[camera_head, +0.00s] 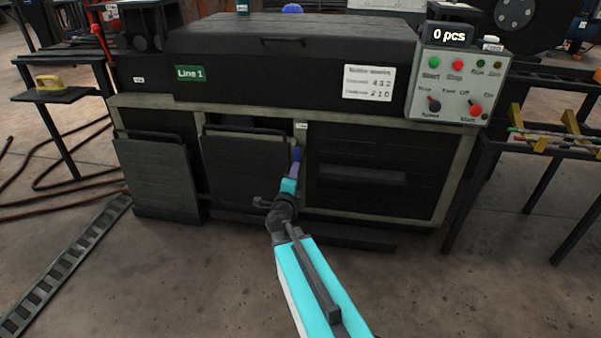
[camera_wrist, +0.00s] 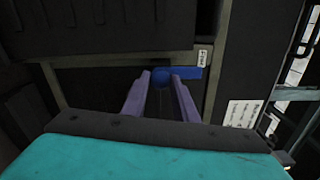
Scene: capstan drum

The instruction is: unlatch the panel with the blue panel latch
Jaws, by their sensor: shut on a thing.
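The blue panel latch (camera_wrist: 190,72) shows in the wrist view as a round hub with a bar reaching right, below a small white label. In the head view the blue latch (camera_head: 296,152) is a small patch at the upper right of the dark middle panel (camera_head: 245,172). My gripper (camera_wrist: 160,76) has its two purple fingers on either side of the latch's hub, shut on it. In the head view my gripper (camera_head: 295,163) reaches up to the latch from below and covers part of it. Finger contact is partly hidden.
A dark grey panel (camera_head: 160,180) leans at the machine's lower left. A slotted panel (camera_head: 375,180) is right of the latch. A control box (camera_head: 458,85) is at upper right. A slotted metal strip (camera_head: 65,265) lies on the floor at left. The floor in front is mostly clear.

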